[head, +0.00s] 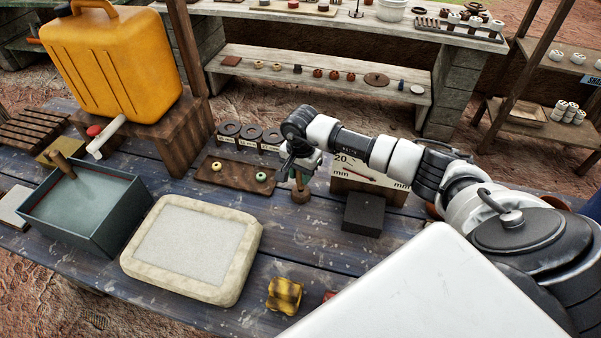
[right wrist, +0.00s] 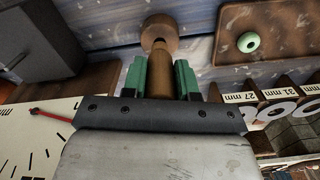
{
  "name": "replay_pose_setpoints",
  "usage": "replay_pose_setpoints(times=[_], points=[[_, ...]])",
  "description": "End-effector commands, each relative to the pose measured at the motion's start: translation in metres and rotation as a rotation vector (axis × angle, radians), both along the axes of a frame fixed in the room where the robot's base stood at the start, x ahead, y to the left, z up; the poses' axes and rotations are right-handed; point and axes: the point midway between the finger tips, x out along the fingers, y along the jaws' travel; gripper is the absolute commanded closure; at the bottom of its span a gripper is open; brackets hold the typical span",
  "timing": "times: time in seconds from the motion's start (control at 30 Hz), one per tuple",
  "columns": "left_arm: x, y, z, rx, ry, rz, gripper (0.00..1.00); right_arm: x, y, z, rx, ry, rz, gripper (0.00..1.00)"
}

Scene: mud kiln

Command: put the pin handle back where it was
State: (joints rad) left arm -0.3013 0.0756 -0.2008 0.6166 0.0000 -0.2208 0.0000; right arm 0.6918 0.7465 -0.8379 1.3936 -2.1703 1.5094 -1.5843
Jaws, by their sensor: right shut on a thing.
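The pin handle (right wrist: 158,80) is a brown wooden piece with a wider round end that has a dark hole. My right gripper (right wrist: 159,78) is shut on it, with a green finger pad on each side. In the head view the right gripper (head: 299,168) points down at the far side of the table, and the round end of the pin handle (head: 300,196) shows below it. It is between the brown bead tray and the black block. I cannot tell whether it touches the table. My left gripper is not in view.
The brown tray (head: 215,178) with two beads and a row of labelled dark rings (head: 250,131) stand left of the gripper. The black block (head: 363,214) and a dial board (head: 372,176) stand right. A plaster slab (head: 137,262) and water tub (head: 58,233) are nearer.

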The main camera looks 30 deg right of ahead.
Motion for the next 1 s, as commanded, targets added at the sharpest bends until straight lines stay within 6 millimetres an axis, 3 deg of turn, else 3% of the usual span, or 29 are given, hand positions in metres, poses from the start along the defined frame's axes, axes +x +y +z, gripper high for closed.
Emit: replay_pose_setpoints(times=[0.1, 0.5, 0.53, 0.67, 1.0], points=[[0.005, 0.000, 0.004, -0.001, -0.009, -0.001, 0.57, 0.000, 0.000, -0.009, 0.001, 0.000, -0.001, 0.91], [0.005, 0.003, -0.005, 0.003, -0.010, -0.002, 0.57, 0.000, 0.000, -0.016, 0.000, -0.001, 0.000, 0.91], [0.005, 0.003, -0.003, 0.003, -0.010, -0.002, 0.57, 0.000, 0.000, -0.014, 0.000, -0.001, 0.000, 0.67], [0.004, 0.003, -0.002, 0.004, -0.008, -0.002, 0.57, 0.000, 0.000, -0.014, 0.000, -0.001, 0.000, 0.47], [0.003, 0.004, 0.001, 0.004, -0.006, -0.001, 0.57, 0.000, 0.000, -0.010, 0.001, 0.000, -0.001, 0.46]])
